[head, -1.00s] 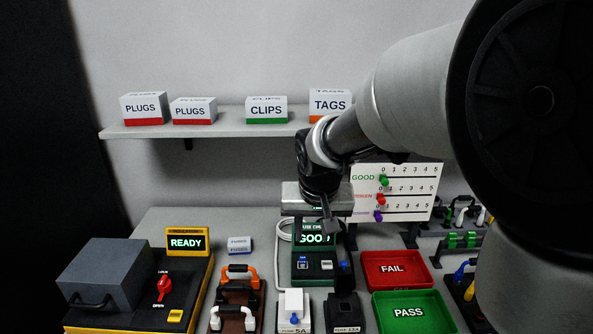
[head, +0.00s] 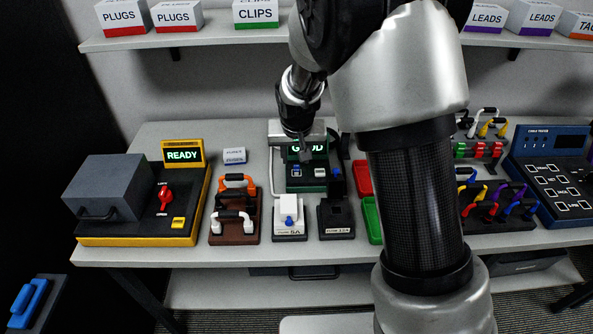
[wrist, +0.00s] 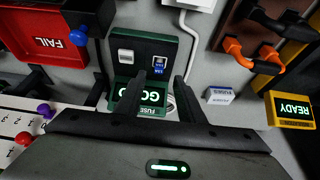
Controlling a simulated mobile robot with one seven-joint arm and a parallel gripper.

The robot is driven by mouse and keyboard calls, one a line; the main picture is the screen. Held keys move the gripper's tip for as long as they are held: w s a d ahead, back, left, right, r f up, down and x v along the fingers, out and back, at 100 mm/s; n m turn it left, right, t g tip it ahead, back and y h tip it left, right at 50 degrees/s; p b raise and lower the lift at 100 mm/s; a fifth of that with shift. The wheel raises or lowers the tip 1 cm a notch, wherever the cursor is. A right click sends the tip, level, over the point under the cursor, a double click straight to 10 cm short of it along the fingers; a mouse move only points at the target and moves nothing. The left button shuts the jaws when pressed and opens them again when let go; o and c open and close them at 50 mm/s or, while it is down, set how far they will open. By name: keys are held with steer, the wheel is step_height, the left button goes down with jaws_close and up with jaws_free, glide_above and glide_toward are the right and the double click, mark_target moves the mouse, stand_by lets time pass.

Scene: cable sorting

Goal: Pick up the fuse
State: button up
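I cannot pick out the fuse for certain. The dark green tester (head: 305,186) has a lit screen reading GOOD, partly covered by my gripper in the head view. On the tester's face are a blue-and-white piece (wrist: 160,62) and a white square piece (wrist: 126,56); the former may be the fuse or its socket. My gripper (wrist: 162,82) is open, its two dark fingers apart with nothing visible between them. It points down over the tester's screen end, and it also shows in the head view (head: 304,148). I cannot tell its height above the tester.
A white block with a blue knob (head: 289,207) and a black holder (head: 336,214) stand in front. Red FAIL (wrist: 50,42) and green PASS (head: 371,218) trays lie right of the tester in the head view. A small white box (head: 234,157) is left, beside bare table.

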mark_target(296, 166)
steer(key=x, duration=0.5)
steer(key=shift+d+f, duration=0.1)
jaws_close()
